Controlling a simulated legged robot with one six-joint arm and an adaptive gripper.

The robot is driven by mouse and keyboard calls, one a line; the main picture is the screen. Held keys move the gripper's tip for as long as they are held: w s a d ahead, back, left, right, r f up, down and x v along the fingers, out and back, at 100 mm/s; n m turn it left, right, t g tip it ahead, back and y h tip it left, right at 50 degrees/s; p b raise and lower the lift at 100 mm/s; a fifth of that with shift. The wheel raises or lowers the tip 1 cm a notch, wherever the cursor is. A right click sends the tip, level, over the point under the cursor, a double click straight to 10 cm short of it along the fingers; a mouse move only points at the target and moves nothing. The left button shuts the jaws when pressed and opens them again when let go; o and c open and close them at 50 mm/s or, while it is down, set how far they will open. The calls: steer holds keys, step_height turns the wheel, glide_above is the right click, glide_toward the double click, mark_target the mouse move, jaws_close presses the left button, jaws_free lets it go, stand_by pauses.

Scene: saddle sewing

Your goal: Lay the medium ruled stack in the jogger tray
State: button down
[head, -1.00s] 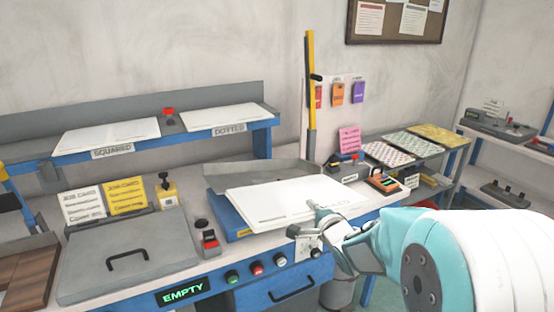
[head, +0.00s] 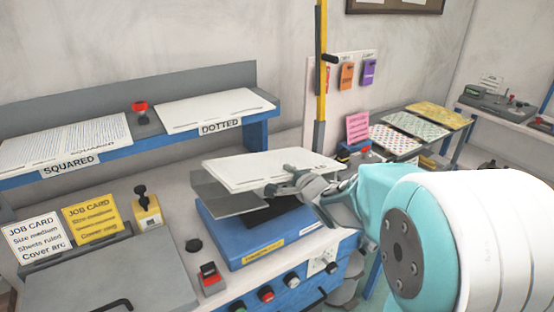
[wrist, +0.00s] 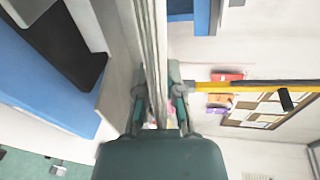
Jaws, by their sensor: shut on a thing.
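My gripper (head: 285,187) is shut on the near edge of a white paper stack (head: 262,167). The stack is roughly level, above and toward the back of the jogger (head: 265,237). The jogger has a blue base, a grey tray plate (head: 228,197) and a black pad (head: 262,226). A gap shows between pad and stack; contact at the tray's back is hidden. In the wrist view the stack (wrist: 153,50) is edge-on between the fingers (wrist: 158,105), with the blue base (wrist: 35,80) and black pad (wrist: 55,40) to the left.
A shelf behind holds squared (head: 65,143) and dotted (head: 215,108) stacks. Job cards (head: 90,218), a yellow stamp-like tool (head: 147,210) and a red button box (head: 209,277) stand left of the jogger. A yellow upright bar (head: 321,75) rises behind. Patterned sheets (head: 411,124) lie right.

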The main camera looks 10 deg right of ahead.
steer(key=shift+w+d, duration=0.1)
steer(key=shift+w, duration=0.2)
steer(key=shift+d+r, duration=0.1)
steer(key=shift+d, duration=0.25)
step_height(320, 180, down, 7)
steer(key=s+a, duration=0.1)
steer(key=s, duration=0.1)
stand_by(0.3)
steer(key=c, duration=0.7)
jaws_free()
steer(key=shift+c, duration=0.2)
steer(key=shift+o, duration=0.3)
steer(key=shift+f, duration=0.2)
